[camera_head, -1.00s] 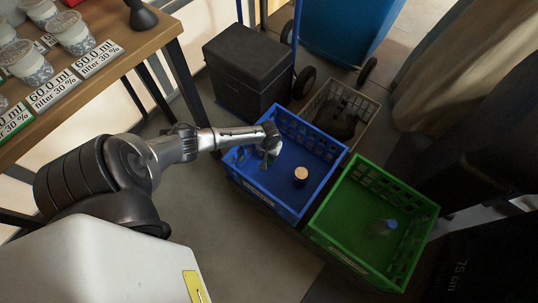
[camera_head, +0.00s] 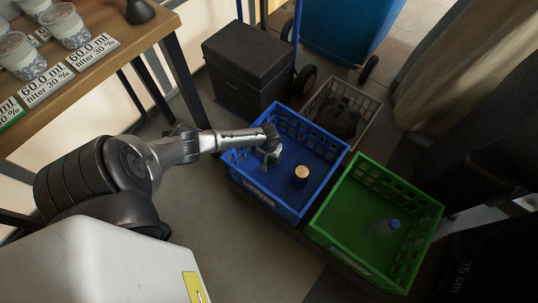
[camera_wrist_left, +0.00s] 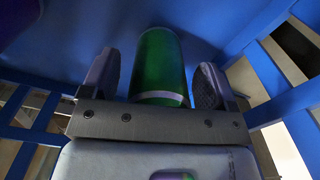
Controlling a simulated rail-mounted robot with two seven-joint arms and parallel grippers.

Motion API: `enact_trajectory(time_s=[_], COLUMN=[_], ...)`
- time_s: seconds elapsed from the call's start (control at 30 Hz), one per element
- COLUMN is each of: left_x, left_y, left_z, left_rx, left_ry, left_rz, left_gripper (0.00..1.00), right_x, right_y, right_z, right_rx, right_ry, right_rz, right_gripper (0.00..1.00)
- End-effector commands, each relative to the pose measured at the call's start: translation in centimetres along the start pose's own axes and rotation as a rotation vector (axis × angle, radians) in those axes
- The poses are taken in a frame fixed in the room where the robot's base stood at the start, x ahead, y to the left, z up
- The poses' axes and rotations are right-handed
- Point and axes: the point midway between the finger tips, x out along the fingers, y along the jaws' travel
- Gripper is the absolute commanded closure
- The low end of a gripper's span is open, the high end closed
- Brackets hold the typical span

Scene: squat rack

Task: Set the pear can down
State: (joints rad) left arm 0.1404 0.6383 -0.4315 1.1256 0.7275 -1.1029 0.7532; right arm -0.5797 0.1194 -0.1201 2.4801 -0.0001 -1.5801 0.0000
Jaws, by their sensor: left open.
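The pear can, as I take it, is the green can (camera_wrist_left: 160,60) in the left wrist view, inside the blue crate (camera_head: 240,178). It has a pale band near its end, but I cannot read its label. My left gripper (camera_head: 268,157) reaches into the left part of this crate. Its fingers (camera_wrist_left: 155,82) are open on either side of the can, with a clear gap on the left and a narrow one on the right. In the head view the gripper partly hides the can. My right gripper is not in view.
Another can with a tan top (camera_head: 301,172) stands in the blue crate to the right. A grey crate (camera_head: 372,112) with a dark object is behind. A black box (camera_head: 247,62) and wooden table (camera_head: 115,50) are at left.

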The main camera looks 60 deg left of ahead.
Motion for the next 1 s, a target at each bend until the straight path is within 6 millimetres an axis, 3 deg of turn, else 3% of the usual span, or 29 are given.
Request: enact_trajectory(time_s=[0.27,0.7,1.0], left_x=[-0.6,-8.0,-11.6], left_y=[0.0,0.0,0.0], left_z=[0.0,0.0,0.0], left_rx=[0.000,0.001,0.000], left_ry=[0.001,0.000,-0.001], left_rz=[0.000,0.000,0.000], left_gripper=[0.19,0.19,0.19], right_x=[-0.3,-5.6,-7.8], right_y=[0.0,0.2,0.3], right_z=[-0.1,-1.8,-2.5], right_rx=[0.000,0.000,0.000], right_ry=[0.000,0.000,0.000], right_rz=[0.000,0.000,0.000], right_gripper=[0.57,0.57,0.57])
